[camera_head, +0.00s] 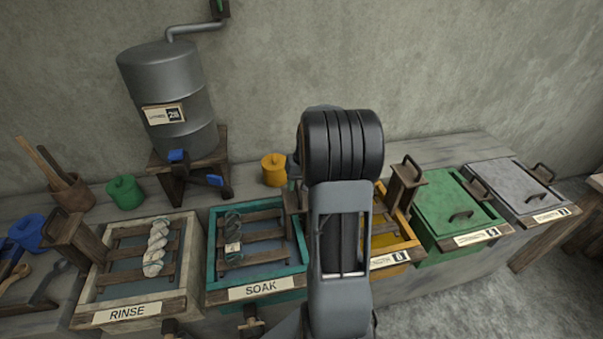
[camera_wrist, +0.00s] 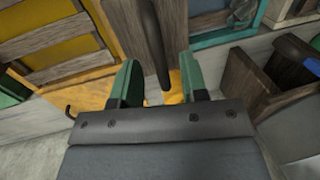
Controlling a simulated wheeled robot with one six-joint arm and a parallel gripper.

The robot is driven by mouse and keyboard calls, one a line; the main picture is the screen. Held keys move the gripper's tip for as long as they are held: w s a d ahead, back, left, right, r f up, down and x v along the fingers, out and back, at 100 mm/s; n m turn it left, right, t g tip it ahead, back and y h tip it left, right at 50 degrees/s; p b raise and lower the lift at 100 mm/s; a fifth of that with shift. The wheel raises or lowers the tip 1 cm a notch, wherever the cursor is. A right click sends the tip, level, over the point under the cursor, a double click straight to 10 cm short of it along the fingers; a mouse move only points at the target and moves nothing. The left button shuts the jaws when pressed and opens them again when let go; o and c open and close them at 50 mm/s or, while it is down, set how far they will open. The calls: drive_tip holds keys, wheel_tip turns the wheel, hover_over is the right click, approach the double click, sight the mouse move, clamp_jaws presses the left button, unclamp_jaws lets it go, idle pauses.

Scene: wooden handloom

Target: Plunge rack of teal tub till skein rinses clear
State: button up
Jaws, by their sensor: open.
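The teal tub (camera_head: 213,264), labelled SOAK, stands left of my arm in the head view. Its slatted wooden rack (camera_head: 250,216) carries a dark teal skein (camera_head: 233,228) with a small tag. Part of the teal tub (camera_wrist: 228,35) and skein (camera_wrist: 243,10) shows at the upper right of the wrist view. My gripper (camera_wrist: 158,82) is open, its green fingers on either side of a dark bar (camera_wrist: 152,40) beside a wooden block. I cannot tell whether they touch the bar. The gripper is hidden behind my arm in the head view.
The RINSE tub (camera_head: 180,307) with a pale skein stands left of the teal tub. A yellow tub (camera_head: 412,247), a green lidded tub (camera_head: 455,205) and a grey lidded tub (camera_head: 507,183) stand to the right. A metal tank (camera_head: 168,85) with blue-handled taps stands behind.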

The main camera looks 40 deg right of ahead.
wheel_tip(320, 180, up, 13)
drive_tip(key=s+d, duration=0.1)
drive_tip(key=d, duration=0.1)
drive_tip(key=shift+d, duration=0.2)
drive_tip(key=shift+s+r, duration=0.1)
drive_tip(key=b, duration=0.3)
drive_tip(key=f+b, duration=0.1)
drive_tip(key=b, duration=0.2)
drive_tip(key=shift+w+d, duration=0.1)
drive_tip(key=shift+w, duration=0.15)
drive_tip(key=shift+r+b, duration=0.1)
drive_tip(key=shift+b, duration=0.4)
drive_tip(key=f, duration=0.4)
drive_tip(key=a+f, duration=0.1)
drive_tip(key=f, duration=0.3)
drive_tip(key=w+a+f+b, duration=0.1)
drive_tip(key=f, duration=0.3)
drive_tip(key=shift+a+f, duration=0.25)
drive_tip(key=shift+f, duration=0.15)
